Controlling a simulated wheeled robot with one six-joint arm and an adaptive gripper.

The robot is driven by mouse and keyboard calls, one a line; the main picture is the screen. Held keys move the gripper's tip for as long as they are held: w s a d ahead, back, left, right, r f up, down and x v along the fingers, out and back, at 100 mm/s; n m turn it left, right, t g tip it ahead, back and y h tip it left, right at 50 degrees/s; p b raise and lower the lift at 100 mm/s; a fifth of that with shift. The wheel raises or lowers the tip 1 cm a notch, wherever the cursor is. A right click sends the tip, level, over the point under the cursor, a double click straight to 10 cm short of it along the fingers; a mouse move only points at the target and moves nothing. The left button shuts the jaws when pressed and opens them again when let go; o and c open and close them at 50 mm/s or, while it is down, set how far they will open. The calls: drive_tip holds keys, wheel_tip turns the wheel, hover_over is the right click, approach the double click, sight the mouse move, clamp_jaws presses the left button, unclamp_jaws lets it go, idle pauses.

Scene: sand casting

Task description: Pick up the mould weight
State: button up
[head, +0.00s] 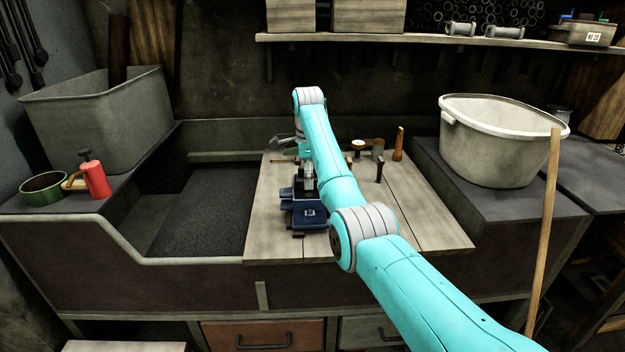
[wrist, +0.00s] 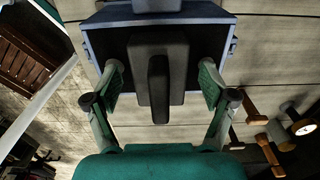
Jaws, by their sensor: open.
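The mould weight (wrist: 175,50), a dark block with a raised upright bar handle, lies on dark sand inside a blue-grey moulding box in the wrist view. The moulding box (wrist: 226,22) also shows in the head view (head: 304,216), on the wooden board. My gripper (wrist: 161,83) is open in the wrist view, with one green-padded finger on each side of the weight. Gaps show between the pads and the block, and nothing is held. In the head view my arm hides much of the gripper and the weight.
The wooden board (head: 432,229) carries several small hand tools at its back right. A dark sand pit (head: 205,215) lies left of it. A large pale tub (head: 490,150) stands on the right. A red can (head: 95,178) and green bowl (head: 44,190) stand far left.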

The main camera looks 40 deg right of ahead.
clamp_jaws()
idle(0.3)
